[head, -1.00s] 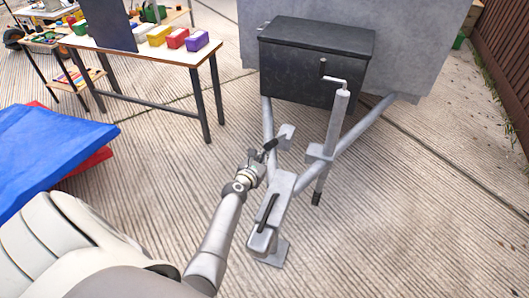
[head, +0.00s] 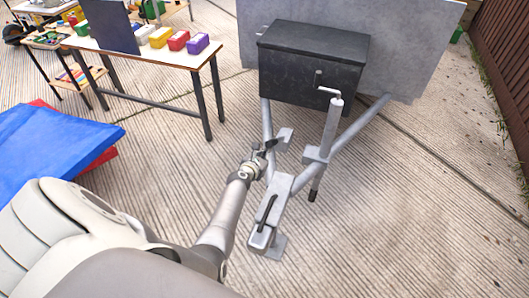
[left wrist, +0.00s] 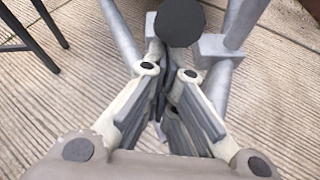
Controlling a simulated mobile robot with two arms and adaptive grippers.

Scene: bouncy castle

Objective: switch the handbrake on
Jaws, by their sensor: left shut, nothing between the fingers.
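The handbrake shows in the head view as a short dark lever (head: 270,144) by a grey block on the trailer's drawbar. In the left wrist view a dark round end (left wrist: 180,22), which looks like the lever's grip, faces the camera at the top centre. My left gripper (head: 259,156) is shut and empty, close to the lever on the near side. In the left wrist view its fingers (left wrist: 165,95) are together, just below the round end. I cannot tell whether they touch it. My right gripper is not in view.
The coupling head (head: 259,238) with a black handle is nearest me. The jockey wheel post (head: 331,128) with its crank stands right of the lever. A black box (head: 312,65) sits behind. A table (head: 185,57) and a blue mat (head: 50,155) are at left.

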